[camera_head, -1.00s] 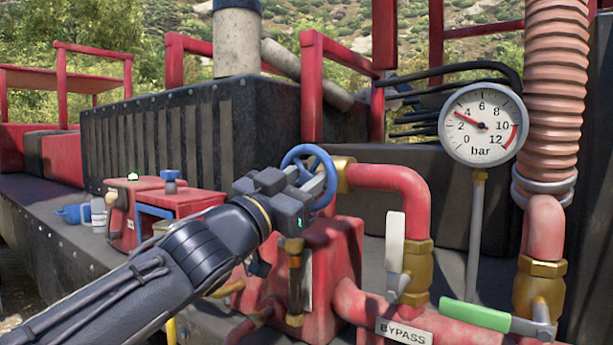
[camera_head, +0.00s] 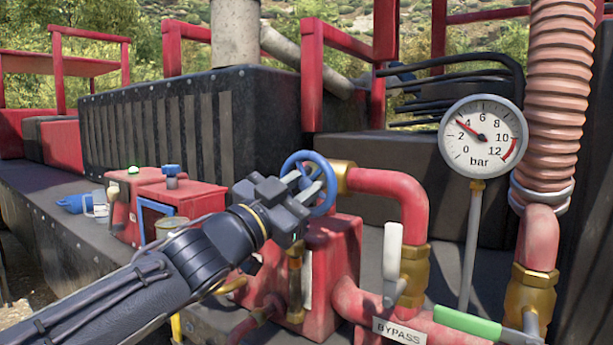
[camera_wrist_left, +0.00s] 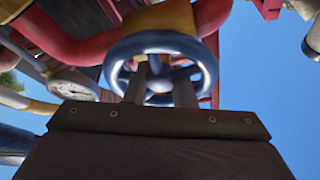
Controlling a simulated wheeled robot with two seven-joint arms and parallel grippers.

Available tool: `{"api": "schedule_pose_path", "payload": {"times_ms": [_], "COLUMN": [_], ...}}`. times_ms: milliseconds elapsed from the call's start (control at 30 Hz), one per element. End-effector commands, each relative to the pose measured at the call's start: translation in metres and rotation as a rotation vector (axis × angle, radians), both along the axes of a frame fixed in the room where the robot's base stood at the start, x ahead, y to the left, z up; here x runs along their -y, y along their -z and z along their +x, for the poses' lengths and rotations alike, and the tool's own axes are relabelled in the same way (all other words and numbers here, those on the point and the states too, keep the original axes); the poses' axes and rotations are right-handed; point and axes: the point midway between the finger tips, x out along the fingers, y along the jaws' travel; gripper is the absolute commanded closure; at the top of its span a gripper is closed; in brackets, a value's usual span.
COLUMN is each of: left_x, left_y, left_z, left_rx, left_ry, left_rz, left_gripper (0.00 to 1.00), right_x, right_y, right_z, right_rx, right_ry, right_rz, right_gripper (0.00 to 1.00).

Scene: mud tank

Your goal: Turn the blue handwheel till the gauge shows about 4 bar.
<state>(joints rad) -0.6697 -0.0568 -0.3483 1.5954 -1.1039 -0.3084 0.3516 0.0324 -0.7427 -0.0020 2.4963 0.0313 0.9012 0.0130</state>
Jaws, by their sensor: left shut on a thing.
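The blue handwheel (camera_head: 311,182) sits on a brass neck (camera_head: 342,175) of the red pipework, in the middle of the head view. My left gripper (camera_head: 318,189) reaches it from the lower left, its two fingers shut on the wheel. In the left wrist view the wheel (camera_wrist_left: 209,66) fills the upper middle, and the fingers (camera_wrist_left: 160,85) reach into its ring beside a spoke. The round white gauge (camera_head: 482,150) stands at the right. Its red needle points up and left, between 2 and 4, a little below 4. My right gripper is not in view.
A white lever (camera_head: 392,253) and a green-handled lever (camera_head: 467,321) stand right of the wheel, near the BYPASS plate (camera_head: 403,331). A ribbed red hose (camera_head: 555,100) rises at the far right.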

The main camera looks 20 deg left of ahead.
Motion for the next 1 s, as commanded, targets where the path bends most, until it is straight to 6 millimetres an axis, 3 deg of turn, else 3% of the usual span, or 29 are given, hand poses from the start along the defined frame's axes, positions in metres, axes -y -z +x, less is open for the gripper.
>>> {"api": "schedule_pose_path", "payload": {"times_ms": [67, 100, 167, 500, 1000], "left_x": [0.000, 0.000, 0.000, -0.002, -0.035], "left_y": [0.001, 0.001, 0.001, 0.002, 0.026], "left_z": [0.000, 0.000, 0.000, -0.004, -0.061], "left_rx": [0.000, 0.000, 0.000, 0.000, 0.000], "left_ry": [0.001, 0.001, 0.001, 0.000, 0.001], "left_rz": [0.000, 0.000, 0.000, -0.002, -0.001], "left_gripper": [1.00, 0.76, 0.68, 0.68, 0.68], "right_x": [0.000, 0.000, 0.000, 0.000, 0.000], "right_y": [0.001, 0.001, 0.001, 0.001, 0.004], "right_z": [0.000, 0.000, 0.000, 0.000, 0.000], "right_rx": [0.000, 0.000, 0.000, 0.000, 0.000], "right_ry": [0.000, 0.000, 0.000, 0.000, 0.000], "right_rz": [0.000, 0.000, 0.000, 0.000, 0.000], "right_gripper": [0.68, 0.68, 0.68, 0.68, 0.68]}}
